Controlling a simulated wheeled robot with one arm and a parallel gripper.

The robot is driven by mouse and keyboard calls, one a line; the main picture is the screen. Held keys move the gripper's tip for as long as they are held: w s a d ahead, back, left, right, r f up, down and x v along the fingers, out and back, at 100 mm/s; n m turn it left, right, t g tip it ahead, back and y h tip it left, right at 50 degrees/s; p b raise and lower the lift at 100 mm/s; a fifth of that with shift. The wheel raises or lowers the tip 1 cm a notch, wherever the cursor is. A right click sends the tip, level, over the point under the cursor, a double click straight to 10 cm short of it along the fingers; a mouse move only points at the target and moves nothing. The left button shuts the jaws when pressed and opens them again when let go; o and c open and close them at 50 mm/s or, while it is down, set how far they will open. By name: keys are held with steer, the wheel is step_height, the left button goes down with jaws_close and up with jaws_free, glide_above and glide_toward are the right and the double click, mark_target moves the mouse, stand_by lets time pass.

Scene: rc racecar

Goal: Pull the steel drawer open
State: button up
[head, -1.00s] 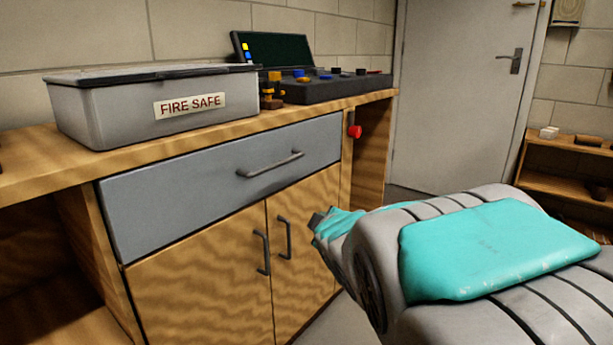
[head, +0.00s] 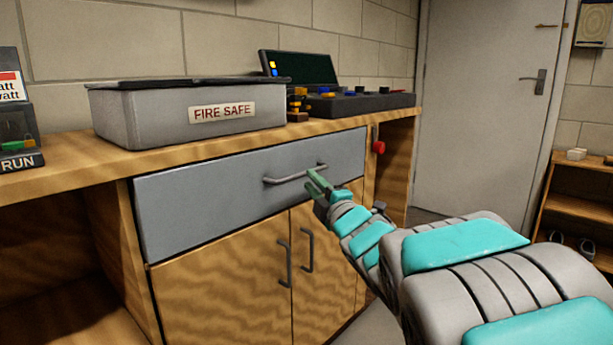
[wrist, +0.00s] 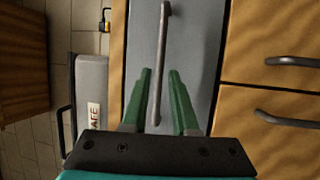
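The steel drawer (head: 220,193) is a grey panel under the wooden bench top, and it looks closed. Its bar handle (head: 293,175) runs across the front. My gripper (head: 316,180) is at the right end of the handle in the head view. In the wrist view, my gripper's green fingers (wrist: 160,85) are apart, with the drawer handle (wrist: 163,45) running between them. A gap shows on each side of the bar, so the fingers are not closed on it. The drawer front (wrist: 190,50) fills the view behind the fingers.
Two wooden cupboard doors (head: 225,285) with upright handles are below the drawer. A grey fire safe box (head: 170,118) and a dark control console (head: 360,102) stand on the bench top. A red knob (head: 379,147) is right of the drawer.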

mark_target(305, 175)
steer(key=shift+x, duration=2.4)
steer(key=shift+c, duration=0.2)
jaws_close()
